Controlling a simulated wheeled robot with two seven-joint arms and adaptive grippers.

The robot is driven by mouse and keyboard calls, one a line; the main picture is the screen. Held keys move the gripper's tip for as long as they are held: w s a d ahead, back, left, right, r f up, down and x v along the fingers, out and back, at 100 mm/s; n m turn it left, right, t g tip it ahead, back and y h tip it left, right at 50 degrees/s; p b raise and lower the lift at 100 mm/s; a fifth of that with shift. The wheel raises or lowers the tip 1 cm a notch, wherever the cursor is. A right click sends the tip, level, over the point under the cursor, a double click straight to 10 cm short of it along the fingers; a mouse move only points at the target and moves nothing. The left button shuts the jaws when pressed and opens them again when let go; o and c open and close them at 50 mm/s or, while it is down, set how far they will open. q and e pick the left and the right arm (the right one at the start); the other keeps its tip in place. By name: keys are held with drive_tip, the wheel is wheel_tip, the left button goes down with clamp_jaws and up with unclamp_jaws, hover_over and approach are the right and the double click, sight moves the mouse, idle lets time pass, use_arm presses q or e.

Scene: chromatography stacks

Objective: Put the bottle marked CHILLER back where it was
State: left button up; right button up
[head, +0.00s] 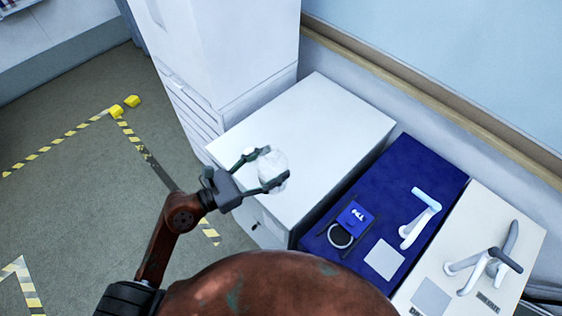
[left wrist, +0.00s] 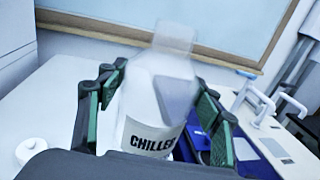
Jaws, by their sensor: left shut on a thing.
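The white bottle marked CHILLER (left wrist: 152,110) stands between my left gripper's green-padded fingers in the left wrist view, its black lettering facing the camera. In the head view the bottle (head: 273,168) is a pale round shape between the fingers. My left gripper (head: 268,170) is shut on it, over the top of a white cabinet (head: 330,125). I cannot tell whether the bottle touches that top. My right gripper is not in view.
A blue-topped unit (head: 420,165) with a light-blue handle-shaped part (head: 421,217) stands right of the cabinet. Beyond it is a cream unit (head: 515,215). A tall white unit (head: 235,45) stands behind left. A small white round object (left wrist: 31,152) lies left of the gripper in the wrist view.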

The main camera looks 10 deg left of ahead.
use_arm(q)
drive_tip(key=w+f+b, duration=0.3)
drive_tip(key=w+f, duration=0.7)
drive_tip(key=f, duration=0.1)
drive_tip(key=shift+w+d+f+b, duration=0.15)
drive_tip(key=shift+w+f+b, duration=0.05)
drive_tip(key=shift+w+b, duration=0.2)
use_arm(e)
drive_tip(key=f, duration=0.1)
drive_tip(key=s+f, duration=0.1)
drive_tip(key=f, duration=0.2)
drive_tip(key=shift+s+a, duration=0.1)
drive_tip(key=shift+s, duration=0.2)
use_arm(q)
drive_tip(key=shift+f, duration=0.15)
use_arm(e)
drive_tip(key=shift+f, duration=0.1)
use_arm(q)
drive_tip(key=shift+f, duration=0.1)
drive_tip(key=o, duration=1.9)
drive_tip(key=v, duration=0.8)
drive_tip(key=b+v, duration=0.1)
drive_tip(key=v, duration=0.3)
drive_tip(key=shift+s+r, duration=0.1)
drive_tip(key=shift+r, duration=0.15)
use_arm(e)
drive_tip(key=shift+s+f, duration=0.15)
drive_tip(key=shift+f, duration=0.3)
